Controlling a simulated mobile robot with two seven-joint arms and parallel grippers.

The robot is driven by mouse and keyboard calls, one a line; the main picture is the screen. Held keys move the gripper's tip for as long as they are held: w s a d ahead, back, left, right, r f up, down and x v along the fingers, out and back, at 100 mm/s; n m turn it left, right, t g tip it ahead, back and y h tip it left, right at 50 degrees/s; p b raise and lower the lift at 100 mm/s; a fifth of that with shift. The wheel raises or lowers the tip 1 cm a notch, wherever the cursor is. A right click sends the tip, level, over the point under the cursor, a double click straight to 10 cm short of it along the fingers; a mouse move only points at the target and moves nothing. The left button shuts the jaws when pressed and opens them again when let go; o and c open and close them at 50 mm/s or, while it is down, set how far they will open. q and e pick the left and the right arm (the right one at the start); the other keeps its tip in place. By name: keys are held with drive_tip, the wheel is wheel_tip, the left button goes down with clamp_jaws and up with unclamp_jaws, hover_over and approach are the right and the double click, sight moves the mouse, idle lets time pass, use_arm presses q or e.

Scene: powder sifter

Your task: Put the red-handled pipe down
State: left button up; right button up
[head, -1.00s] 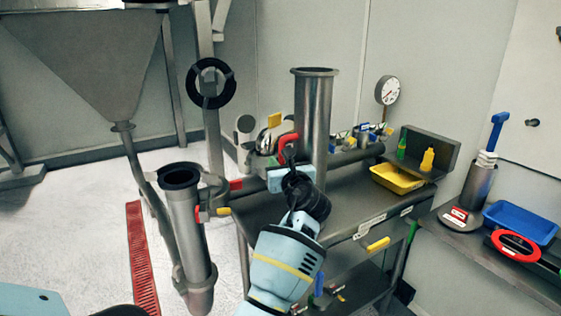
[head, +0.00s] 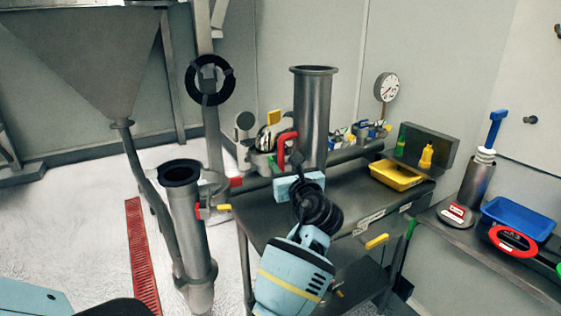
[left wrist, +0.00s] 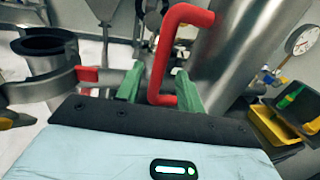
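The red-handled pipe (head: 313,110) is a tall grey metal cylinder with a flanged top. It stands upright on the dark metal table (head: 262,222); its lower end is partly hidden by my left gripper. Its red handle (head: 283,148) faces left and toward me. My left gripper (head: 299,165) is just in front of the handle. In the left wrist view, the green fingers (left wrist: 160,90) are apart, with the red handle (left wrist: 158,50) seen between and beyond them. The pipe wall (left wrist: 225,55) fills the right middle of that view. My right gripper is out of view.
Another metal tube with a black rim (head: 183,220) stands left of the table. A yellow tray (head: 396,178) is at the table's right rear. A side bench (head: 480,258) holds a blue tray (head: 520,221). A gauge (head: 386,87) stands behind.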

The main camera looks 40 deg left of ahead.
use_arm(q)
drive_tip(key=v, duration=0.7)
idle(1.1)
